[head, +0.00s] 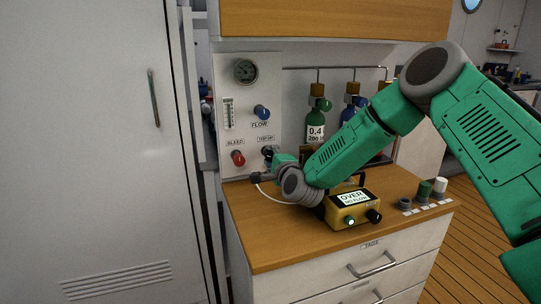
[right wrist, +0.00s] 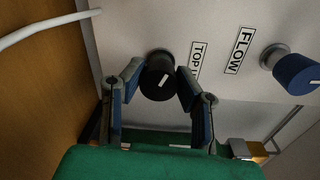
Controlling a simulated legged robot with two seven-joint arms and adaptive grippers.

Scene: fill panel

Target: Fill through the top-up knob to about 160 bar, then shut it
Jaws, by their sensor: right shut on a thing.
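The black top-up knob (right wrist: 155,82), with a white mark on its face, sits on the white panel (right wrist: 140,35) beside a label partly hidden. My right gripper (right wrist: 160,88) is shut on this knob, one finger on each side. In the head view my right gripper (head: 268,160) is at the panel's lower right and mostly covers the knob. The round pressure gauge (head: 245,70) is at the panel's top; its needle is too small to read. My left gripper is not in view.
A blue FLOW knob (head: 262,112) and a red BLEED knob (head: 238,158) are close by. A yellow box (head: 352,208) reads "OVER" above smaller text. Gas cylinders (head: 316,122) stand behind my arm. Small caps (head: 424,189) stand at the counter's right.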

